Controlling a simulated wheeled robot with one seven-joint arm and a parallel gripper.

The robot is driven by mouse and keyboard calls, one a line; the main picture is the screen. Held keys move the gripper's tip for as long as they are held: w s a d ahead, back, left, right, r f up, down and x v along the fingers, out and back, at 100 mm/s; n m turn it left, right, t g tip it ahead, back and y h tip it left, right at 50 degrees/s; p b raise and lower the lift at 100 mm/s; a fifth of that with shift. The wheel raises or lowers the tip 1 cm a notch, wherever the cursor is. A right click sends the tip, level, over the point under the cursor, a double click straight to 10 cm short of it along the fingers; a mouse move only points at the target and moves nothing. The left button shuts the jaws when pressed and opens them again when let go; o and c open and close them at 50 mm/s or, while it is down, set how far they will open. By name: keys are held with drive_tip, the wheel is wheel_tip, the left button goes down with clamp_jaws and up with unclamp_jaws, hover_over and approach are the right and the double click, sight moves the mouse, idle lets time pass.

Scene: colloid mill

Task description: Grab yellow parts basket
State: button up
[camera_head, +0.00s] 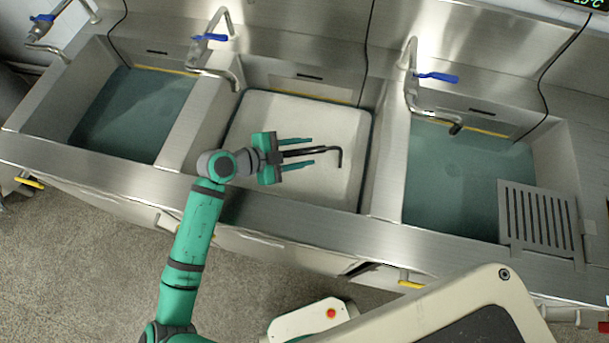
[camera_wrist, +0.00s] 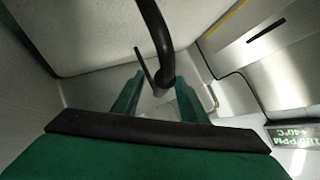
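No yellow basket shows clearly in either view. An off-white, round-cornered, block-like thing (camera_head: 285,112) fills most of the middle sink. A pale surface in the wrist view (camera_wrist: 85,35) may be the same thing. My gripper (camera_head: 313,151) is over its lower middle, with fingers pointing right. The two green fingers are apart, and in the wrist view (camera_wrist: 160,88) a gap also shows between them. A black bent rod (camera_head: 332,149) runs between the fingers with visible space on both sides. I cannot tell what the rod is fixed to. It also shows in the wrist view (camera_wrist: 153,30).
Sinks with teal bottoms lie left (camera_head: 133,112) and right (camera_head: 455,178). A slotted metal plate (camera_head: 539,217) covers part of the right sink. Taps with blue levers (camera_head: 436,77) and black cables hang over the basins. A steel front edge (camera_head: 300,215) runs below my gripper.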

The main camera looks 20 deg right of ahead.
drive_tip(key=shift+x, duration=2)
drive_tip(key=shift+d+r, duration=0.1)
drive_tip(key=shift+r, duration=0.05)
clamp_jaws()
drive_tip(key=shift+r, duration=0.15)
